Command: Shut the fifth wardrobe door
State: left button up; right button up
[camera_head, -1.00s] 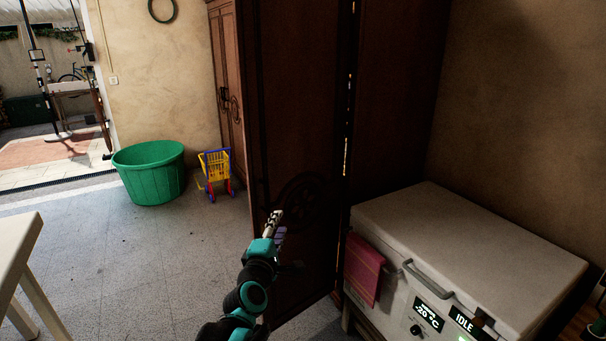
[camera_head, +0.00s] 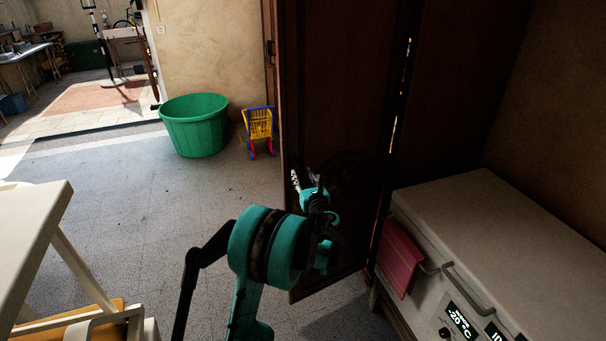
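The dark brown wardrobe door (camera_head: 335,95) stands swung open, its panel facing me, with a narrow gap of light along its right side. The wardrobe's side (camera_head: 460,90) shows to the right of that gap. My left gripper (camera_head: 296,181) is in front of the lower part of the door, near its free left edge. My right gripper is not in view.
A white table (camera_head: 30,235) is at the left. A green tub (camera_head: 195,125) and a toy cart (camera_head: 258,125) stand behind. The floor between is clear.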

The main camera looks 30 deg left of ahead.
pick_arm(q)
jog(key=shift+x, duration=0.95)
jog(key=shift+r, duration=0.1)
grip_shut()
